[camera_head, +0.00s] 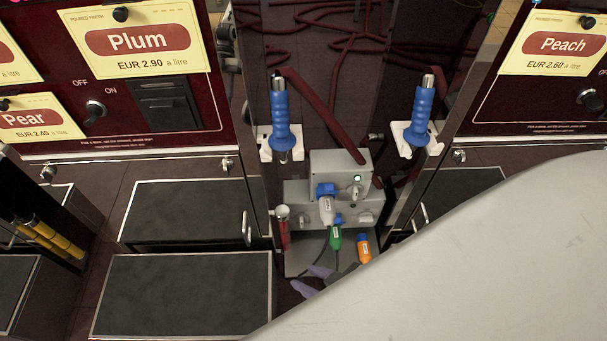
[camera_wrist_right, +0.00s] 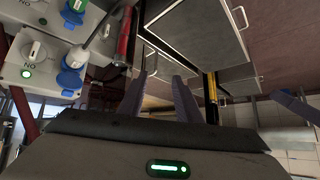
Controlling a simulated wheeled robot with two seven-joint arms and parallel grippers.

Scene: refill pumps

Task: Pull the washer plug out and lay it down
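A pale grey plug (camera_head: 327,209) sits in a blue socket (camera_head: 325,190) on the grey socket box (camera_head: 340,164). A green plug (camera_head: 335,240) and an orange plug (camera_head: 363,248) are below it. Their labels are too small to read, so I cannot tell which is the washer plug. In the right wrist view a blue socket (camera_wrist_right: 71,77) with a pale plug in it shows at upper left. My right gripper (camera_head: 308,279) is below the plugs, partly hidden by my arm. In its wrist view its fingers (camera_wrist_right: 160,78) are apart with nothing between them. My left gripper is out of view.
Two blue-handled nozzles (camera_head: 281,117) (camera_head: 421,115) hang in white holders above the box. A red hose (camera_head: 322,115) runs down to the box. Dark-topped steps (camera_head: 185,295) stand at left. A Plum dispenser panel (camera_head: 140,41) is at upper left.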

